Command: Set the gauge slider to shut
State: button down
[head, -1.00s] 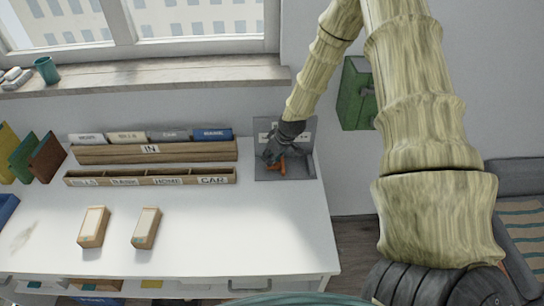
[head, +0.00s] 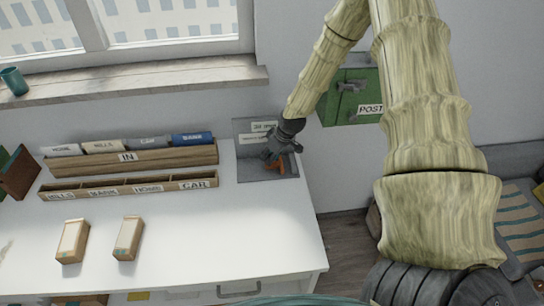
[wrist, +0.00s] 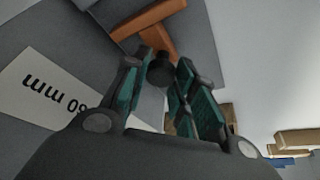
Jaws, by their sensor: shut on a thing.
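The grey gauge (head: 250,172) stands at the right end of the white desk, with an upright back panel carrying white labels. An orange part (head: 281,165) lies on its base, and the orange part (wrist: 150,18) also shows beyond the fingertips in the wrist view. My gripper (head: 272,157) is at the gauge, over the base. In the wrist view my gripper (wrist: 160,78) is shut on a dark round knob (wrist: 160,70) beside the orange part. I take this knob as the slider's grip. The slider's exact setting is hard to tell.
A label (wrist: 50,98) reading in mm lies left of the fingers in the wrist view. Wooden file racks (head: 130,158) stand left of the gauge. Two small boxes (head: 72,241) sit on the desk. A green post box (head: 352,95) hangs on the wall behind my arm.

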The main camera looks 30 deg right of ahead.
jog(key=c, duration=1.2)
grip_release()
jog(key=shift+s+d, duration=0.15)
jog(key=shift+d, duration=0.2)
jog(key=shift+o, duration=0.2)
jog(key=shift+a, duration=0.2)
jog(key=shift+r, duration=0.15)
jog(key=v, duration=1.1)
jog(key=shift+r, duration=0.25)
jog(key=shift+s+d, duration=0.15)
jog(key=shift+d, duration=0.05)
